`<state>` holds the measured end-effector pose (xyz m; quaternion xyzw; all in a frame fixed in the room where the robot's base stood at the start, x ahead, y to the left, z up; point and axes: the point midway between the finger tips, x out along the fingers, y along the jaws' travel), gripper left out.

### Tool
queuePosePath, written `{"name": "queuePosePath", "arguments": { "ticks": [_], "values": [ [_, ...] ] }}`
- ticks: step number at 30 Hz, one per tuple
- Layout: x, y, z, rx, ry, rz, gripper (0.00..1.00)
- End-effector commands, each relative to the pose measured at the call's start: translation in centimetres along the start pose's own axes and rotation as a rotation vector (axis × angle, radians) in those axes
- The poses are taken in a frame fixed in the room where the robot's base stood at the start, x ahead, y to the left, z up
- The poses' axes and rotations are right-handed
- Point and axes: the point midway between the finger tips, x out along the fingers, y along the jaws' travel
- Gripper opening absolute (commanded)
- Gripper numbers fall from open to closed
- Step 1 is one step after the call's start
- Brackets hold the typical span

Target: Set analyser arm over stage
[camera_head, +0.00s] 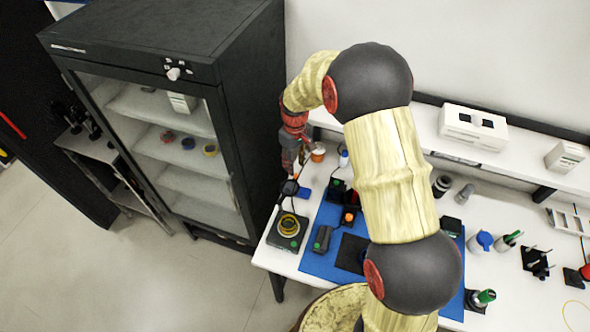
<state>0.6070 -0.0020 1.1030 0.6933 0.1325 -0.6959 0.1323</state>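My arm reaches across the middle of the view to the back left of the white bench. My gripper (289,172) points down there, above the bench's left end. Its fingers are small and dark, and I cannot tell whether they are open or shut. Just below them is a black rounded part (290,188), which may belong to the analyser arm; whether the fingers touch it is unclear. A black square base with a yellow ring (289,226), possibly the stage, sits at the front left corner of the bench. My arm hides part of the bench's middle.
A black glass-fronted cabinet (215,75) stands close left of the bench. A blue mat (315,262) holds several dark devices, one with an orange knob (349,217). A raised shelf (500,157) runs along the back wall with a white box (472,128). Bottles and tools fill the right side.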

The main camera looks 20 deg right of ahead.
Motion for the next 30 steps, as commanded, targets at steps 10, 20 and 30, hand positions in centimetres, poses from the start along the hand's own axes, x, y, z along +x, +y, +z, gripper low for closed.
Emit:
{"name": "queuePosePath", "arguments": {
  "ticks": [10, 20, 30],
  "values": [
    [4.3, 0.0, 0.0, 0.001, 0.0, 0.0, 0.31],
    [4.8, 0.0, 0.0, 0.001, 0.001, 0.0, 0.31],
    [4.8, 0.0, 0.0, 0.001, 0.001, 0.0, 0.13]
  ]
}}
